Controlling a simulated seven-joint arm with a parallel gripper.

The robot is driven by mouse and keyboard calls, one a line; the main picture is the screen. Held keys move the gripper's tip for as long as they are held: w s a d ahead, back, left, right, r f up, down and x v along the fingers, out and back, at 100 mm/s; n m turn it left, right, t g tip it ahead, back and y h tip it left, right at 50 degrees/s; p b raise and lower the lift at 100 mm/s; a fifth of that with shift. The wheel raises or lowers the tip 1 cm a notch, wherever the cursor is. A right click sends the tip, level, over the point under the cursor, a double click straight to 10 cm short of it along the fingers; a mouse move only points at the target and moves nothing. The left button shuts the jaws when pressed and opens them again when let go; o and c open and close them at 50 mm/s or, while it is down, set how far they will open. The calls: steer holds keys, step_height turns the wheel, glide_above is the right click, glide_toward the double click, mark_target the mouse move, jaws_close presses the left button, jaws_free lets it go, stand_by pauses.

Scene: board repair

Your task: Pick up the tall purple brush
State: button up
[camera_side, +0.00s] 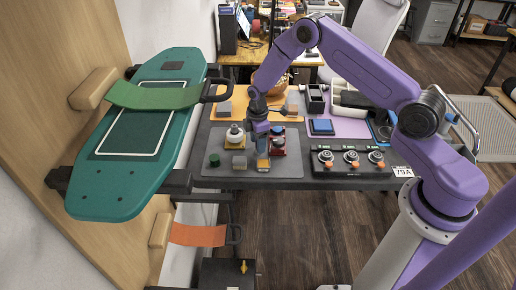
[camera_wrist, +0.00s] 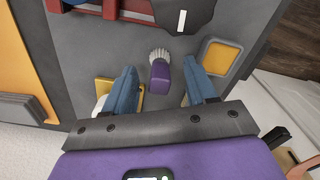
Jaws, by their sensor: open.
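The purple brush (camera_wrist: 161,77) stands on the grey mat in the wrist view, its pale bristle tuft showing at its top end in the picture. My gripper (camera_wrist: 161,80) is open, with one blue finger to the left of the brush and one to the right. A gap shows on both sides, and the fingers do not appear to touch it. In the side view my gripper (camera_side: 262,146) points down over the grey work mat (camera_side: 222,172). I cannot make out the brush there.
A yellow square pad (camera_wrist: 218,56) lies right of the fingers. A dark grey object (camera_wrist: 183,12) lies beyond the brush.

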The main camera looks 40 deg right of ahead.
steer(key=shift+f, duration=1)
jaws_close()
steer(key=shift+r, duration=0.1)
steer(key=shift+r, duration=0.5)
step_height(320, 180, up, 2)
steer(key=shift+r, duration=0.2)
steer(key=s+r, duration=0.9)
steer(key=s, duration=0.5)
steer(key=shift+r, duration=0.2)
